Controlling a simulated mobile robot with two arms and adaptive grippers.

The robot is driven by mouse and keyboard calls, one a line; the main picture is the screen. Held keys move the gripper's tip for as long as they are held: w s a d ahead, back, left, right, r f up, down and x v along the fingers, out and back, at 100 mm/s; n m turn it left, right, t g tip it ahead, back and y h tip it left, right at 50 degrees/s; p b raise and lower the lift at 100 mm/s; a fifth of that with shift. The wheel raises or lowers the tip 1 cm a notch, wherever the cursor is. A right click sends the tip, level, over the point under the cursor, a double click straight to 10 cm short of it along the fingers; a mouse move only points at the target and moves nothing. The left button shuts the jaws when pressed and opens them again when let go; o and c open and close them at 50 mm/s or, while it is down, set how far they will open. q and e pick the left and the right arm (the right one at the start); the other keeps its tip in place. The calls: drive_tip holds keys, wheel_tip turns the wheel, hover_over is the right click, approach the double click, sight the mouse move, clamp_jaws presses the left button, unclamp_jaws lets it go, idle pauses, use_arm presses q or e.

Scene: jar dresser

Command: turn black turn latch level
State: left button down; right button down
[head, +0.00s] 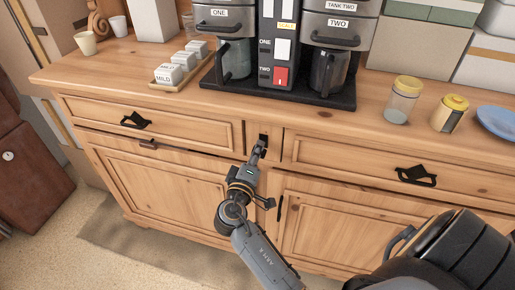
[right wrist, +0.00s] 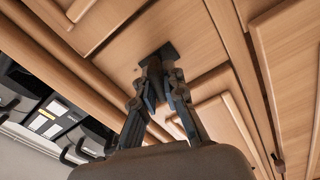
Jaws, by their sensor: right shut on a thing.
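The black turn latch (head: 263,139) sits on the narrow wooden panel between the two drawers of the dresser (head: 200,120). My right gripper (head: 258,155) reaches up to it from below and is shut on it. In the right wrist view the latch's dark plate (right wrist: 160,54) shows on the wood, with my right gripper's fingers (right wrist: 158,88) closed around its handle. The fingers hide most of the handle, so I cannot tell its exact angle. My left gripper is not in view.
A two-part coffee machine (head: 281,60) stands on a black tray on the dresser top. Glass and yellow-lidded jars (head: 404,98) stand to its right, small white boxes (head: 172,72) to its left. Drawer handles (head: 135,120) stick out on both sides. The floor in front is clear.

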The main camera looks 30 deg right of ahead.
drive_tip(key=shift+n+p, duration=0.7)
drive_tip(key=shift+n, duration=1.2)
drive_tip(key=c, duration=1.4)
unclamp_jaws()
drive_tip(key=shift+w, duration=0.1)
drive_tip(key=shift+f, duration=0.1)
drive_tip(key=v, duration=0.7)
drive_tip(key=shift+a, duration=0.15)
